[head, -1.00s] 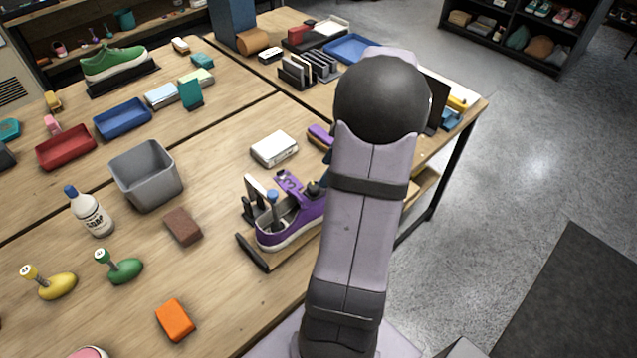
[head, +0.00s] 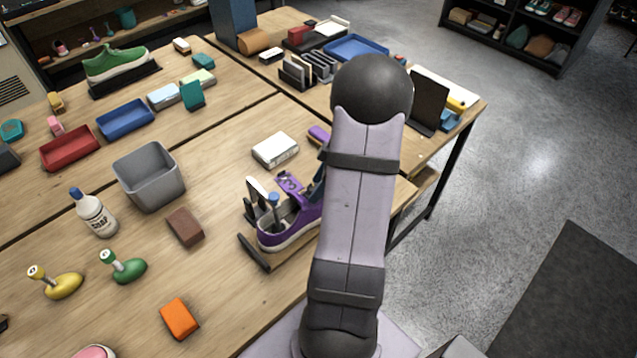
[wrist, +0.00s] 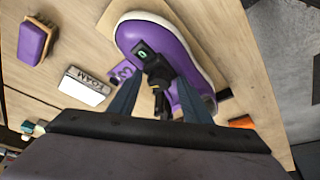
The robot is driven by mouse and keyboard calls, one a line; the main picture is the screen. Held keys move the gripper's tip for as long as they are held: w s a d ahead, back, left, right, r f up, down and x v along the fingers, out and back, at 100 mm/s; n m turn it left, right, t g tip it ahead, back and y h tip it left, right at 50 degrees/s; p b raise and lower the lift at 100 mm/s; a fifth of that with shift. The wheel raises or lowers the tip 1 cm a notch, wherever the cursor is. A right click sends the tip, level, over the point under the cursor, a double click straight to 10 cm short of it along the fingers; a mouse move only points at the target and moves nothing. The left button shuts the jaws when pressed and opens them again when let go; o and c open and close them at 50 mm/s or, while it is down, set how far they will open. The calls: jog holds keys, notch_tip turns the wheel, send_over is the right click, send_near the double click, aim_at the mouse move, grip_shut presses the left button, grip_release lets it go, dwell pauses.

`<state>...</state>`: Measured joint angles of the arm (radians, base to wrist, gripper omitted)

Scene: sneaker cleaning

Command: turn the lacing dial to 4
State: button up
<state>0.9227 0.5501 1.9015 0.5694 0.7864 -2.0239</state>
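The purple sneaker (head: 285,232) sits on a wooden stand near the table's front edge; my arm hides its right end. In the wrist view the sneaker (wrist: 185,45) fills the top middle, with a white rim. A black piece with a small green-lit sign (wrist: 142,53) is on it, and a dark knob-like part (wrist: 158,74) with a yellow mark below lies beside that piece; I cannot read a dial number. My gripper (wrist: 161,82) has its two blue-grey fingers apart, one on each side of the dark part. I cannot tell whether they touch it.
A white box (head: 275,149) lies behind the sneaker, also seen in the wrist view (wrist: 85,87). A brown block (head: 185,226), grey bin (head: 150,177) and orange block (head: 179,318) lie to the left. A purple brush (wrist: 34,40) is left in the wrist view.

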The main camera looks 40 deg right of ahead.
jog(key=c, duration=0.8)
jog(key=shift+f+m+b, duration=0.15)
jog(key=shift+m+b, duration=0.25)
jog(key=shift+b, duration=0.25)
jog(key=shift+a+f+m+t+h+b, duration=0.1)
jog(key=shift+m+t+h+b, duration=0.3)
jog(key=shift+m+b, duration=0.65)
jog(key=shift+a+r+m+h+b, duration=0.15)
jog(key=shift+r+m+h+b, duration=0.2)
jog(key=shift+m+b, duration=0.65)
jog(key=o, duration=1)
jog(key=shift+s+f, duration=0.1)
jog(key=shift+n+p, duration=0.25)
jog(key=shift+p, duration=0.1)
